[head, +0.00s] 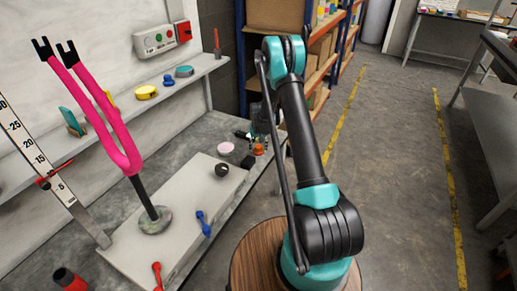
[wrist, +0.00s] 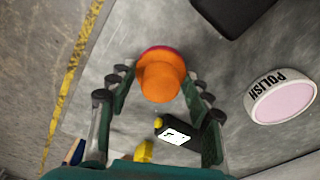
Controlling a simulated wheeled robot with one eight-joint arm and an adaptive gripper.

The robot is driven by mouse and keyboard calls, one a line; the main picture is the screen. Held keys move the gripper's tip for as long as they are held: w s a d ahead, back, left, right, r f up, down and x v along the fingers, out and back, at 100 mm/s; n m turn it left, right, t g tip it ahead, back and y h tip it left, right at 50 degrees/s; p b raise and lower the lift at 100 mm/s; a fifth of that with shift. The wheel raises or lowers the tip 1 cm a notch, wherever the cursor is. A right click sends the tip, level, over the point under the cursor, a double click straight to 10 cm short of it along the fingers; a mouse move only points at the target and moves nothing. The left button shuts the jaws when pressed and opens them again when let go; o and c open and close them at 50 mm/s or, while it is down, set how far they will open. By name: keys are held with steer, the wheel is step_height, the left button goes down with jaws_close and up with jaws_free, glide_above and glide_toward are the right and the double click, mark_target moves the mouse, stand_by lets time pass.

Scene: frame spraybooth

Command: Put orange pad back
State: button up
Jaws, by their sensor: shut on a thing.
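The orange pad (wrist: 160,82), a rounded orange piece with a reddish-pink rim, is between the fingertips of my gripper (wrist: 160,80) in the wrist view. It also shows small in the head view (head: 258,150), at the far end of the bench beneath my gripper (head: 262,128). My gripper is shut on the pad. The finger contact is hard to make out, and I cannot tell whether the pad touches the bench.
A white tin marked POLISH with a pink top (wrist: 283,97) lies right of the pad. A black item with a white label (wrist: 178,135) is near my right finger. A pink fork stand (head: 120,150) rises from the bench. The floor aisle (head: 395,160) is clear.

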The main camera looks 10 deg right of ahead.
mark_target(259, 148)
steer(key=o, duration=1)
steer(key=shift+f, duration=0.1)
step_height(259, 148, up, 12)
steer(key=s, duration=0.2)
steer(key=s+d+r, duration=0.1)
steer(key=s+r, duration=0.7)
steer(key=s+d+r+t, duration=0.1)
steer(key=s, duration=0.9)
steer(key=s+d+r+n+t, duration=0.1)
steer(key=s, duration=1)
steer(key=s+d+r+n, duration=0.1)
steer(key=s, duration=0.9)
steer(key=shift+s+r+t, duration=0.2)
steer(key=shift+s+t, duration=0.2)
